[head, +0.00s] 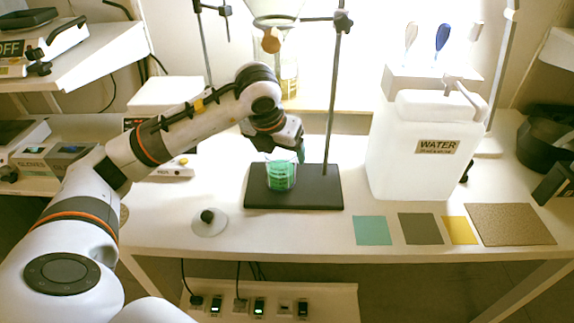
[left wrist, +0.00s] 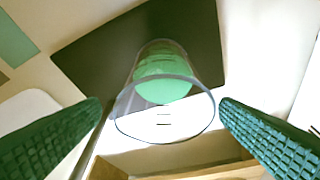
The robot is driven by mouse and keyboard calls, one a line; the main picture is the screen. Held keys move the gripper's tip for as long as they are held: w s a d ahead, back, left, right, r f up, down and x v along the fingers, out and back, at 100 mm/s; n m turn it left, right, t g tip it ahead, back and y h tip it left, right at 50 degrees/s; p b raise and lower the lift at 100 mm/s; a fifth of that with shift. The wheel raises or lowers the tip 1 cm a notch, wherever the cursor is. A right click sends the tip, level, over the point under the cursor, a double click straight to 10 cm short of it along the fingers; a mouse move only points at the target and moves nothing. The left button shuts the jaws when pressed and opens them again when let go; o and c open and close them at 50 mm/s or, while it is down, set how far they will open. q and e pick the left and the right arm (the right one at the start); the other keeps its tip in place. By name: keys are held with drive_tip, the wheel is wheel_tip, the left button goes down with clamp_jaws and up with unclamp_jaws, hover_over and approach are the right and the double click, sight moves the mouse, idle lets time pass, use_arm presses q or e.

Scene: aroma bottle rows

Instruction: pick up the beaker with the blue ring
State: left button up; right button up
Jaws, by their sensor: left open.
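A clear glass beaker (head: 281,176) with green contents stands upright on the dark base plate (head: 322,190) of a stand. In the left wrist view the beaker (left wrist: 165,112) shows a thin grey-blue rim; I cannot clearly make out a separate blue ring. My left gripper (head: 284,152) is just above and around the top of the beaker in the head view. In the left wrist view its two green ridged fingers (left wrist: 160,110) are apart, one on each side of the beaker's mouth, with gaps between. My right gripper is in neither view.
The stand's rod (head: 331,110) rises close to the right of my gripper. A large white water container (head: 412,165) stands further right. Coloured squares, such as the teal one (head: 373,230), lie in front.

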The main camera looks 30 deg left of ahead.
use_arm(q)
drive_tip(key=shift+f, duration=0.45)
drive_tip(key=shift+s+a+f, duration=0.1)
drive_tip(key=shift+s+f, duration=0.1)
drive_tip(key=shift+s, duration=0.1)
drive_tip(key=x, duration=0.4)
drive_tip(key=shift+w+f, duration=0.1)
drive_tip(key=shift+f, duration=0.2)
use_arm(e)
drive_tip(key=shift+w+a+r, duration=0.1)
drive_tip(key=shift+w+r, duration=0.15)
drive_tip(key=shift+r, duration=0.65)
use_arm(q)
drive_tip(key=shift+c, duration=0.3)
drive_tip(key=shift+r, duration=0.1)
drive_tip(key=c, duration=1.2)
